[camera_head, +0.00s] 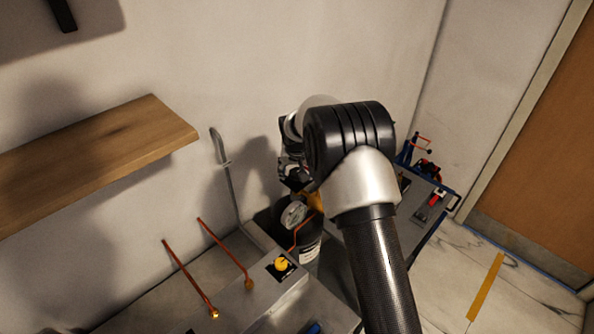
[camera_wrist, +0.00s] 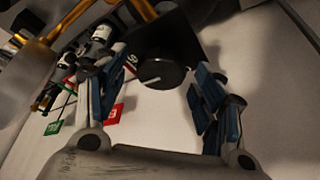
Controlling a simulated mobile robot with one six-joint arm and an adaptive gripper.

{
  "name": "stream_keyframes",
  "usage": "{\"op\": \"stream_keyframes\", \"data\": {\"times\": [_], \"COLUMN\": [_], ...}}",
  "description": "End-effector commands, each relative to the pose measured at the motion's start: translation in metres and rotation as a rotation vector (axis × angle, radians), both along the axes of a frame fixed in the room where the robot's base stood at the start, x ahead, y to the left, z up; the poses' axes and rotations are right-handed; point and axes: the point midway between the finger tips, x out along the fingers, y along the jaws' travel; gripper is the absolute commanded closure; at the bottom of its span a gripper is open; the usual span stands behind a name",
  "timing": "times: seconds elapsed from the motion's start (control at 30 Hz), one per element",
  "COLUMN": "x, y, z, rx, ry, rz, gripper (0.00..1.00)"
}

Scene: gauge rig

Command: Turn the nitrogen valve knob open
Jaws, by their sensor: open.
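A dark round knob (camera_wrist: 163,72) with a pale pointer line sits in front of a black plate in the wrist view. A red tag (camera_wrist: 113,114) and a green tag (camera_wrist: 52,127) with pale marks are to its left; I cannot read a nitrogen label. My gripper (camera_wrist: 160,82) is open, its blue-padded fingers on either side of the knob in the picture, with no clear contact. In the head view my gripper (camera_head: 291,178) is near the wall, above the dark cylinder (camera_head: 309,248) with a round gauge (camera_head: 293,215). My arm hides part of this area, and the dark knob is not clear there.
Copper pipes (camera_head: 225,252) rise at the left. A wooden shelf (camera_head: 100,150) juts from the wall. Red and blue tools (camera_head: 425,170) lie at the right. The floor before the door is mostly clear.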

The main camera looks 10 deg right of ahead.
Motion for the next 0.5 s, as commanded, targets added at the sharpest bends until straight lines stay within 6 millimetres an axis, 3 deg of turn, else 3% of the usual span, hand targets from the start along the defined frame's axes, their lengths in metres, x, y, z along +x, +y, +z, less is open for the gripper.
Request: {"op": "stream_keyframes", "data": {"times": [0.1, 0.5], "x": [0.0, -0.0001], "y": [0.0, 0.0002], "z": [0.0003, 0.0005], "rx": [0.0, 0.0], "ry": [0.0, 0.0], "rz": [0.0, 0.0], "gripper": [0.38, 0.65]}}
